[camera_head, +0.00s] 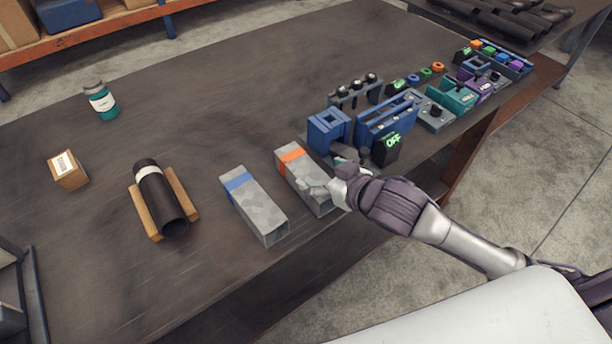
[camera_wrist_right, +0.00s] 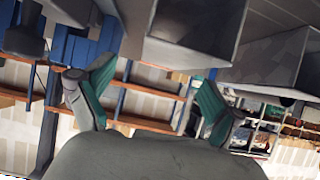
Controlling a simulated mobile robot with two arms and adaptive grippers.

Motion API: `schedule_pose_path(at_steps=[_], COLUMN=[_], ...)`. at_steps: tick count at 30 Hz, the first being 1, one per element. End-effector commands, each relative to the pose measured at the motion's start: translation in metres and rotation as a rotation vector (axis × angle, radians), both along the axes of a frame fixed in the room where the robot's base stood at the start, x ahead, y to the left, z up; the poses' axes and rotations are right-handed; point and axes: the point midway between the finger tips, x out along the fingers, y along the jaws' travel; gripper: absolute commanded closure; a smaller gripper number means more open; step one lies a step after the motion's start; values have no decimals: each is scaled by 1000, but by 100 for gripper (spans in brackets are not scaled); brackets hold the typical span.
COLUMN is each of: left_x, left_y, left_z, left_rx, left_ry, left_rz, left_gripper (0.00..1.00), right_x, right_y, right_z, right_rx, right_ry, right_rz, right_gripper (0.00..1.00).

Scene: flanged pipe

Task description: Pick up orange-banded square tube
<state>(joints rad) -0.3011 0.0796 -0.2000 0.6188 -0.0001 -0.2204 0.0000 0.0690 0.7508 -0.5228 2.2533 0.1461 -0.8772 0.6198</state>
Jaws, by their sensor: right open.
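The orange-banded square tube (camera_head: 293,166) is grey and lies on the dark workbench (camera_head: 200,72), its open end toward the near edge. My right gripper (camera_head: 329,172) is at this tube's right side near that end, one finger overlapping the tube in the picture. In the right wrist view the gripper (camera_wrist_right: 152,75) is open, its fingers apart with nothing between the tips. The tube's open end (camera_wrist_right: 195,28) shows just beyond them; its orange band does not show there. I cannot tell whether a finger touches it. My left gripper is not in view.
A blue-banded square tube (camera_head: 256,208) lies close to the left, and a black pipe (camera_head: 155,188) rests on a wooden cradle. Blue fixtures (camera_head: 328,130) and a black OFF box (camera_head: 387,149) crowd the gripper's right.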

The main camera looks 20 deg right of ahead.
Motion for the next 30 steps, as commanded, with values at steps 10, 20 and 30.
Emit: schedule_pose_path(at_steps=[10, 20, 30], left_x=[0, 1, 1], left_y=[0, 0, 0], left_z=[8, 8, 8], left_rx=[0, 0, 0], left_ry=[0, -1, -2], left_rz=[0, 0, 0], left_gripper=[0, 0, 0], right_x=[27, 43, 43], right_y=[16, 22, 21], right_z=[-21, -32, -32], right_rx=[0, 0, -1], right_ry=[0, -1, 0], right_rz=[0, 0, 0], right_gripper=[7, 7, 47])
